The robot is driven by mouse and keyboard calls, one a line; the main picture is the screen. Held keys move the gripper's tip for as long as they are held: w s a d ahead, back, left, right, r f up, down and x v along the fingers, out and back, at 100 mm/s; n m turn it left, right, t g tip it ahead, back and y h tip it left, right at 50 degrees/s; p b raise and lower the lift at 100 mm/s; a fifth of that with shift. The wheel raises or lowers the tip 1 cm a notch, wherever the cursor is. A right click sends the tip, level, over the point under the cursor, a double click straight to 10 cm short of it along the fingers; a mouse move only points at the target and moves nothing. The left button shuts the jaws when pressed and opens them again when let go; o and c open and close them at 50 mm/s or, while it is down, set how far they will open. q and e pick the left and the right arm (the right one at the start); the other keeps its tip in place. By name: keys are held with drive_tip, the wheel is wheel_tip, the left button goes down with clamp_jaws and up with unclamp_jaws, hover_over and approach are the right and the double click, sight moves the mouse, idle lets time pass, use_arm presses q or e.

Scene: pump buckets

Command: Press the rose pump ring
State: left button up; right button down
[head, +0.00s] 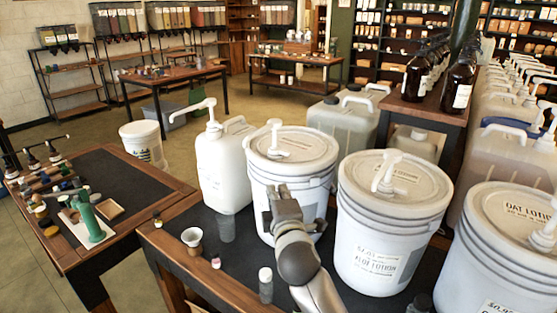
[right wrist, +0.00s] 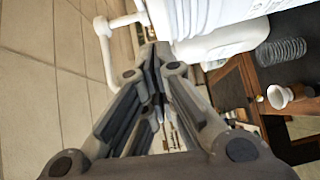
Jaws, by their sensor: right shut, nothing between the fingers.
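Three white lidded buckets with white pumps stand in a row: the left bucket (head: 292,150), the middle bucket (head: 385,240) and the right bucket (head: 490,265). The right one reads "OAT LOTION"; I cannot read "rose" on any of them. The left bucket's pump (head: 275,135) and the middle one's pump (head: 388,170) stand upright on their lids. My right gripper (head: 284,190) is shut and empty in front of the left bucket, hiding part of its wall. In the right wrist view, the closed fingers (right wrist: 155,60) point toward a white bucket (right wrist: 225,25) and a white pump (right wrist: 105,50). My left gripper is not in view.
A white pump jug (head: 222,165) stands left of the left bucket. A clear cup (head: 225,228), a small funnel-like cup (head: 193,240) and a small bottle (head: 265,285) stand near my right arm. Brown bottles (head: 420,75) and more jugs stand behind.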

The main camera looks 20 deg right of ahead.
sight(278, 168)
drive_tip(key=shift+w+a+r+n, duration=0.1)
drive_tip(key=shift+w+r+n, duration=0.05)
drive_tip(key=shift+r, duration=0.3)
drive_tip(key=shift+w+r+n, duration=0.1)
drive_tip(key=shift+r+n, duration=0.05)
drive_tip(key=shift+r, duration=0.3)
drive_tip(key=shift+w, duration=0.1)
drive_tip(key=w+d+p, duration=0.1)
drive_tip(key=w, duration=0.3)
drive_tip(key=w+d+p, duration=0.1)
drive_tip(key=w, duration=0.3)
drive_tip(key=w+d+p, duration=0.1)
drive_tip(key=w, duration=0.2)
drive_tip(key=shift+w+d, duration=0.6)
drive_tip(key=shift+d, duration=0.15)
drive_tip(key=shift+a, duration=0.1)
